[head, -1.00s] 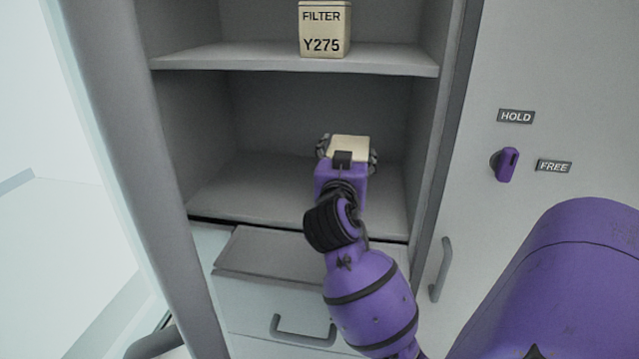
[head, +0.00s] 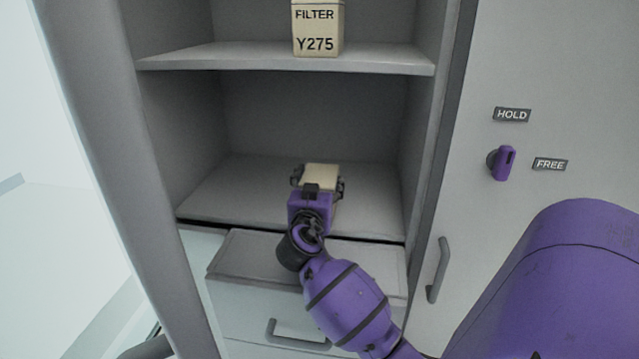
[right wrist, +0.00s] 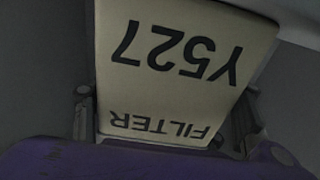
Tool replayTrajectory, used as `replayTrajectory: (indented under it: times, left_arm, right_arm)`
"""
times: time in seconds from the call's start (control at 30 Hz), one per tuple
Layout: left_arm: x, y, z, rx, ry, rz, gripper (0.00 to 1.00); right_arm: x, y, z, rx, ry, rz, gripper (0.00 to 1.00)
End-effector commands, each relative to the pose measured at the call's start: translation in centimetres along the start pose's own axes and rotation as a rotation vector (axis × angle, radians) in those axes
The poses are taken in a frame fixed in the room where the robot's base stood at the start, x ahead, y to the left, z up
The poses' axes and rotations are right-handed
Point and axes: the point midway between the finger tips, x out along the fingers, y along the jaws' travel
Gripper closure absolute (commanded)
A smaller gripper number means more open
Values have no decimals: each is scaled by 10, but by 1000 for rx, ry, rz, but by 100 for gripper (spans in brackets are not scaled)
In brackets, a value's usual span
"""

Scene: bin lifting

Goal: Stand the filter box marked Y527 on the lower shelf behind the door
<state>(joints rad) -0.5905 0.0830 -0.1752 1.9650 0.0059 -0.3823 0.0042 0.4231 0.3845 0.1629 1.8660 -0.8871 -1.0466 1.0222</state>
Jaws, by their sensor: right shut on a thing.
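The filter box marked Y527 (head: 321,175) is cream coloured. My right gripper (head: 318,185) is shut on it, at the lower shelf (head: 235,190) inside the cabinet. In the right wrist view the box (right wrist: 180,70) fills the middle, its Y527 and FILTER print upside down, with a finger at each side. Its far end is close to a pale surface in that view; I cannot tell whether the box touches the shelf. The cabinet door (head: 110,150) stands open at the left. My left gripper is not in view.
Another filter box, marked Y275 (head: 317,30), stands on the upper shelf (head: 290,57). A purple knob (head: 502,162) sits between HOLD and FREE labels on the right panel. A drawer with a handle (head: 300,335) is below. The lower shelf is otherwise clear.

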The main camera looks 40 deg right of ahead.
Motion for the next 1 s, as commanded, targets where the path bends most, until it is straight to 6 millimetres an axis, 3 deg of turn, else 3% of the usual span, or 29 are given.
replayTrajectory:
  times: [0.23,0.27,0.37,0.77,1.0]
  left_arm:
    - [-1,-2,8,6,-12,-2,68]
    - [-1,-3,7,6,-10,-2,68]
    - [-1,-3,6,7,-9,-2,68]
    - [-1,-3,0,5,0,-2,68]
    - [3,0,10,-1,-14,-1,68]
  right_arm:
    - [0,0,3,1,1,0,70]
    - [0,0,3,0,-1,0,30]
    - [0,0,2,1,0,0,17]
    - [0,0,-3,2,2,0,15]
    - [-38,0,3,2,-5,-1,15]
